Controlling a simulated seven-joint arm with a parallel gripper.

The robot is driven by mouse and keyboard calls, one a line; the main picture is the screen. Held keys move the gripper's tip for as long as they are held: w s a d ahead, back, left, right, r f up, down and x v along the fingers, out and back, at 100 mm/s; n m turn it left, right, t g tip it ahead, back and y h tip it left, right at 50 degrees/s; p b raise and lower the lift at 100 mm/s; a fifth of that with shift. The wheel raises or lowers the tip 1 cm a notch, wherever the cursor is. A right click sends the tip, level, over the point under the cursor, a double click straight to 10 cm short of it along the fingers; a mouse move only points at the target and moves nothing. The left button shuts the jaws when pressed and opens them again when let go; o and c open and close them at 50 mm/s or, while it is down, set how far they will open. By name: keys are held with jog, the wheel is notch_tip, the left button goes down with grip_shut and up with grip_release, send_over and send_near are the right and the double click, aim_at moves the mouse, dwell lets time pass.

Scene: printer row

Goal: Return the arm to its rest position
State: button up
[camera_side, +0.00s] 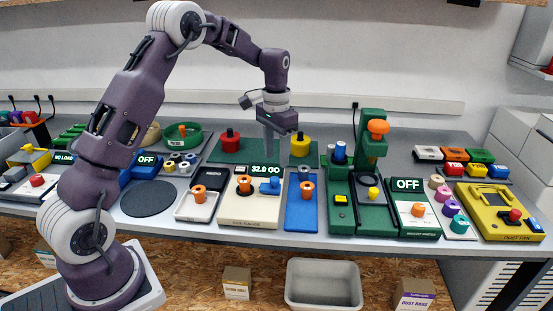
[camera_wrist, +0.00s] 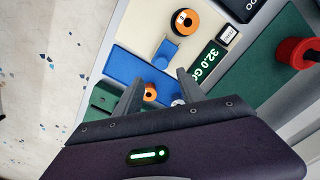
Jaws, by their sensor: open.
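My gripper (camera_side: 269,140) hangs pointing down above the back part of the table, over the area between the green mat and the cream gauge (camera_side: 238,212). In the wrist view my gripper (camera_wrist: 160,88) has its two fingers apart with nothing held between them. The blue tray (camera_side: 301,212) with an orange ring piece (camera_side: 307,190) lies below and in front of it. In the wrist view an orange piece (camera_wrist: 150,92) shows beyond the fingers, partly hidden by one. The gauge display (camera_side: 265,169) reads 32.0 GO.
A red knobbed piece (camera_side: 230,142) and a yellow one (camera_side: 300,146) stand on the green mat either side of my gripper. A green press (camera_side: 371,150) stands to the right. A grey bin (camera_side: 323,284) and small boxes sit below the table. The air above the table is mostly clear.

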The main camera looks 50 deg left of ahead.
jog(key=s+d+r+t, duration=0.2)
jog(key=s+d+r, duration=0.7)
jog(key=r, duration=0.5)
jog(key=s+d+t, duration=0.1)
jog(key=s+d, duration=0.2)
jog(key=s, duration=0.8)
jog(key=s+d+t, duration=0.2)
jog(key=s+d, duration=0.1)
jog(key=s, duration=0.8)
jog(key=shift+t, duration=0.3)
